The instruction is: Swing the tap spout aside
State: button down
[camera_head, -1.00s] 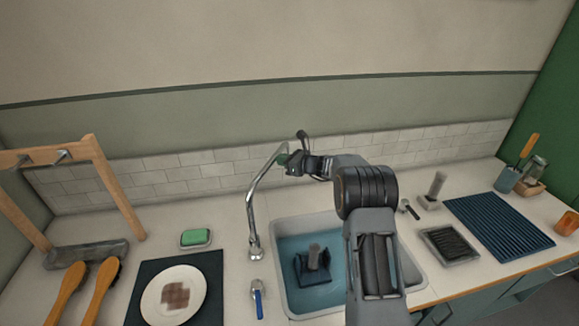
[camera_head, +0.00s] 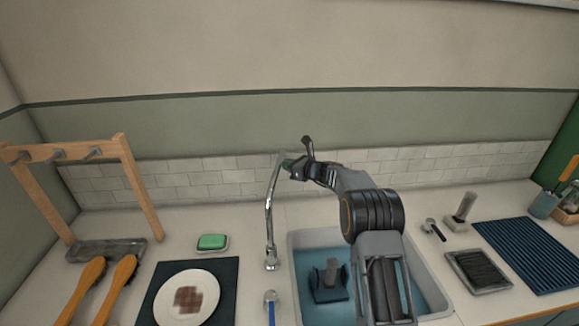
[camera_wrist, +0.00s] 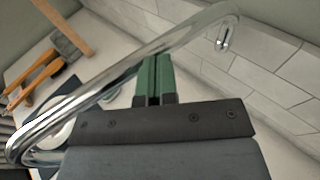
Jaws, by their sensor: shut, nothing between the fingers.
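The chrome tap spout (camera_head: 269,209) rises from its base on the counter at the sink's left edge. It curves up and slightly right to my gripper (camera_head: 288,163). In the wrist view the spout (camera_wrist: 90,84) crosses from lower left to upper right, its open end (camera_wrist: 226,38) at the upper right. My green fingers (camera_wrist: 153,75) are shut and empty, their tips close against the spout's line. I cannot tell whether they touch it. The spout's outlet is hidden in the head view.
The sink (camera_head: 297,272) holds a dark block with an upright handle (camera_head: 331,279). A green soap (camera_head: 212,241), a plate (camera_head: 187,298), wooden-handled brushes (camera_head: 88,280) and a wooden rack (camera_head: 70,151) are left. A blue ribbed mat (camera_head: 530,254) and a dark tray (camera_head: 478,271) are right. The tiled wall (camera_head: 232,180) is behind.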

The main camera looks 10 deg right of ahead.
jog(key=s+d+r+b, duration=0.1)
jog(key=s+d, duration=0.1)
jog(key=d, duration=0.4)
jog(key=s+d+r+b, duration=0.1)
jog(key=d+r, duration=0.1)
jog(key=d, duration=0.5)
notch_tip(320, 180, down, 6)
jog(key=s+n+g+h, duration=0.1)
jog(key=s+n+g, duration=0.1)
jog(key=n, duration=0.2)
jog(key=s+f+n+g+h, duration=0.25)
jog(key=s+f+n, duration=0.2)
jog(key=s, duration=0.25)
jog(key=s+a+r+n+h, duration=0.1)
jog(key=s+r+n+h, duration=0.1)
jog(key=s+n, duration=0.4)
jog(key=s+a+r+n+g+h, duration=0.1)
jog(key=s+n, duration=0.5)
jog(key=s, duration=1)
jog(key=s+a+r+n+g+h, duration=0.1)
jog(key=s+r+n+h, duration=0.4)
jog(key=s, duration=0.6)
jog(key=shift+a+r+n, duration=0.25)
jog(key=shift+a+n, duration=0.4)
